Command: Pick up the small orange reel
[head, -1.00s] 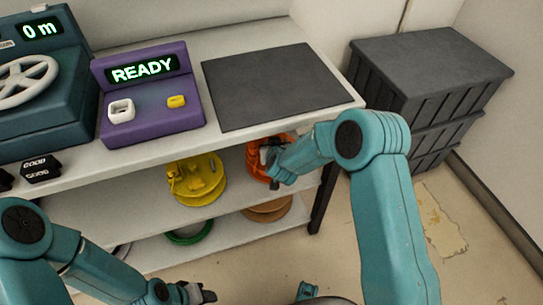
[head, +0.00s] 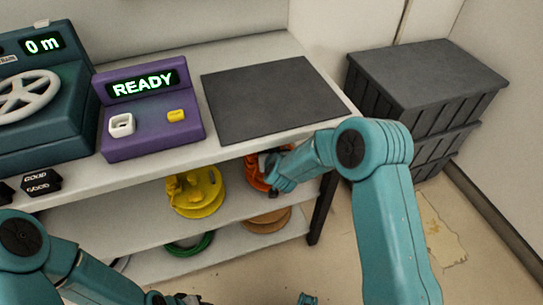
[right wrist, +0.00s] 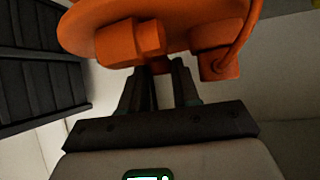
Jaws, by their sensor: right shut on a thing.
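The orange reel (head: 254,174) is on the upper shelf below the tabletop, at its right end, partly hidden by my right gripper and the table edge. My right gripper (head: 268,166) reaches in from the right at the reel. In the right wrist view the orange reel (right wrist: 200,22) fills the top, and the right gripper's fingers (right wrist: 161,70) are shut on a part under its hub. Whether the reel is clear of the shelf cannot be told. My left gripper (head: 187,299) is at the bottom edge, mostly cut off, away from the reel.
A yellow reel (head: 196,193) sits left on the same shelf. A green reel (head: 190,246) and a tan reel (head: 268,221) are on the lower shelf. A purple READY box (head: 150,135) and dark mat (head: 270,100) are on top. Dark crates (head: 425,85) stand right.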

